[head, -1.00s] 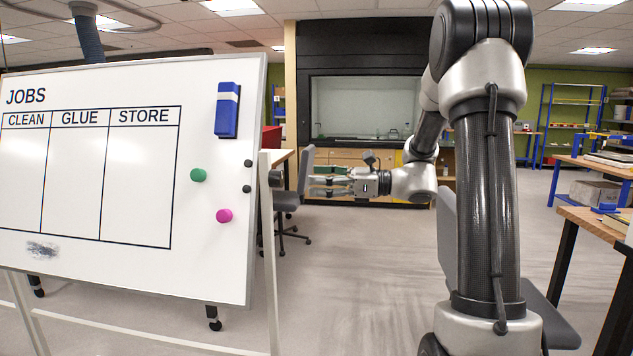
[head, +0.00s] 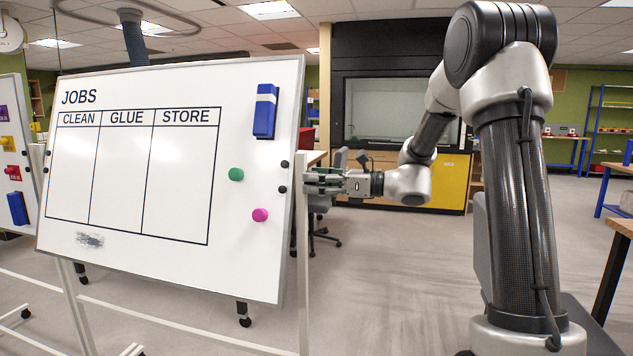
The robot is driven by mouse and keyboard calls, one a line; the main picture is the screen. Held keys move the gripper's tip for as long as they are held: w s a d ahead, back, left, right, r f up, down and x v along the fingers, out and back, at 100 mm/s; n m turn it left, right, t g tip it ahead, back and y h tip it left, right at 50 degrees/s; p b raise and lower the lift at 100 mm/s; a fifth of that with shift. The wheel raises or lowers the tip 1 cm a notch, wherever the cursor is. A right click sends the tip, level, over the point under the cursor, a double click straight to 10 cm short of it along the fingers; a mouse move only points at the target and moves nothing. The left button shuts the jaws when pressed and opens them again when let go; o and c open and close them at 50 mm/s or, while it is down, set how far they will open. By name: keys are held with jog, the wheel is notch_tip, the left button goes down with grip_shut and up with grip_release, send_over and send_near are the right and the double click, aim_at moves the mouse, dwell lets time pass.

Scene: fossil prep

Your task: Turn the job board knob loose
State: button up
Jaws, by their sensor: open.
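The job board (head: 180,250) is a white tilting board on a white frame, headed JOBS with CLEAN, GLUE and STORE columns. Two small black round pieces (head: 284,164) sit one above the other near its right edge, and similar ones show at its left edge. I cannot tell whether any of these is the knob; no knob is clearly visible on the frame. My gripper (head: 308,182) points left at the board's right edge, beside the frame's upright (head: 303,240). It is open and appears empty. Contact with the board or upright cannot be told.
A blue eraser (head: 265,112), a green magnet (head: 236,174) and a pink magnet (head: 260,215) are on the board. Another board (head: 15,130) stands at the far left. An office chair (head: 322,205) is behind my gripper. Open floor (head: 410,270) lies to the right.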

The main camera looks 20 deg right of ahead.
jog(key=c, duration=1)
jog(key=shift+n, duration=1.6)
jog(key=o, duration=1)
jog(key=v, duration=1.2)
